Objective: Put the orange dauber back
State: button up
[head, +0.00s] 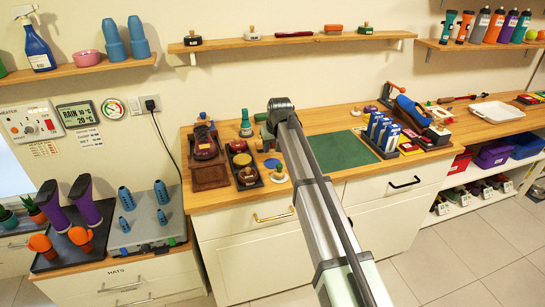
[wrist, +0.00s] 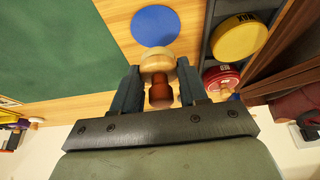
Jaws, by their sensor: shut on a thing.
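The orange dauber (wrist: 160,92) has an orange-brown handle and a round, cream-coloured head. It sits between the two fingers of my gripper (wrist: 158,88), which is shut on it. In the head view my gripper (head: 267,131) is at the back of the wooden counter, left of the green mat, partly behind my arm. The held dauber is hard to make out there. A blue disc (wrist: 155,26) lies on the counter beside the dauber's head in the wrist view, and it also shows in the head view (head: 272,163).
A dark tray (head: 250,184) with a yellow tin (wrist: 238,38) and a red tin (wrist: 221,78) stands left of my gripper in the head view. A small tan object (head: 279,175) stands in front of the blue disc. The green mat (head: 340,151) is bare.

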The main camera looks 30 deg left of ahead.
aim_at(273, 154)
jog(key=shift+f, duration=2.25)
jog(key=shift+f, duration=0.15)
jog(key=o, duration=0.9)
jog(key=shift+o, duration=0.2)
jog(key=v, duration=1.2)
